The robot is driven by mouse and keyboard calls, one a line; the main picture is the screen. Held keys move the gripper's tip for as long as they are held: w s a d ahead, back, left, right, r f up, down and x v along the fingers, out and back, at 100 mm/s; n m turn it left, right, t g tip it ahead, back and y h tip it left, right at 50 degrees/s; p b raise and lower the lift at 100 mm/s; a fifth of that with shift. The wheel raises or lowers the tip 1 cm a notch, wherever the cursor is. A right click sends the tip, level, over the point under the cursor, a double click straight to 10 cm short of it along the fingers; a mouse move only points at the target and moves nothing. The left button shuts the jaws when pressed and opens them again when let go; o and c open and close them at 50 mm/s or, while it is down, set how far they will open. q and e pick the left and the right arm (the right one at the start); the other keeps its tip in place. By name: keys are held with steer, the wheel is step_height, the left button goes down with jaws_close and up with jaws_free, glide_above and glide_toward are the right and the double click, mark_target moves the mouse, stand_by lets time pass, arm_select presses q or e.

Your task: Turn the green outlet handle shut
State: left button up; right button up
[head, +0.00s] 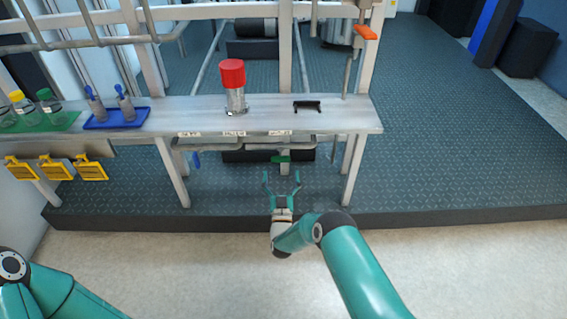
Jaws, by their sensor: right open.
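The green outlet handle (281,159) sits on the pipework under the front edge of the white shelf, and it looks roughly level, lying sideways. My right gripper (282,178) is open and empty. Its two fingers point up in the picture, with the tips just below the green handle. I see a gap between the tips and the handle in the picture, but I cannot tell the distance in depth. Only part of my left arm shows at the lower left; its gripper is out of view.
A blue handle (196,160) hangs under the shelf (350,117) to the left. On the shelf are a red-capped vessel (233,85), a black bracket (307,106), a blue tray (117,123) and bottles on a green mat (62,124). Yellow holders (56,167) hang at left. Shelf legs flank the handle.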

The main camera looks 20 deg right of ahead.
mark_target(281, 158)
steer(key=b+x, duration=0.1)
steer(key=x, duration=0.4)
steer(key=shift+w+r, duration=0.15)
steer(key=shift+w, duration=0.15)
